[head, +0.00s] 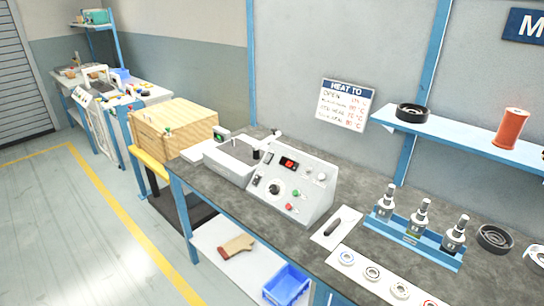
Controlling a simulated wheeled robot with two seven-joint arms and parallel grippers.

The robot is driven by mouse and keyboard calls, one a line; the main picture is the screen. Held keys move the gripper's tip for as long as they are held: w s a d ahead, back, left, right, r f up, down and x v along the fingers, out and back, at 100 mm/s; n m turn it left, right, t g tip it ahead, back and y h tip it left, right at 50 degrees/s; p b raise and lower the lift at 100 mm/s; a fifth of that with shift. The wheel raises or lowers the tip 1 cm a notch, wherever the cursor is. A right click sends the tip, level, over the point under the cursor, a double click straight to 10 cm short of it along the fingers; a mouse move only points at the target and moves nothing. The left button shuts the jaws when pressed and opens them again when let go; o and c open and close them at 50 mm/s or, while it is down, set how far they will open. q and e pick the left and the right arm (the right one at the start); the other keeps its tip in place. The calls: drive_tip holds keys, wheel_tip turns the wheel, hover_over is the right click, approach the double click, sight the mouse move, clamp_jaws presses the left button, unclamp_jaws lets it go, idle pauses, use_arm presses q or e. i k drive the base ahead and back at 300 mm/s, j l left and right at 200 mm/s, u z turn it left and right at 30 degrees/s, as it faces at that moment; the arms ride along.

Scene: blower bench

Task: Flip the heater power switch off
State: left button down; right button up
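The heater unit (318,190) is a light grey box with a sloped control panel, standing on the dark bench top. Its panel has a lit red display (289,162), a dark round knob (274,189), and small red and green controls. Two dark rocker-like switches sit at the panel's left, an upper switch (268,157) and a lower switch (256,180). I cannot read their labels or tell their positions. A lower grey tray-like section (228,166) adjoins it on the left. Neither of my grippers is in view.
Right of the unit, a dark-handled tool lies on a white mat (325,240), and a blue rack (410,241) holds metal cylinders. A wooden crate (170,130) stands left. A blue bin (286,285) sits on the lower shelf. The floor at left is clear.

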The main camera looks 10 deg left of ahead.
sight(256, 179)
drive_tip(key=i+j+z, duration=0.2)
drive_tip(key=i+j, duration=0.2)
drive_tip(key=i, duration=0.25)
drive_tip(key=i+j+z, duration=0.2)
drive_tip(key=i+j, duration=0.25)
drive_tip(key=i, duration=0.15)
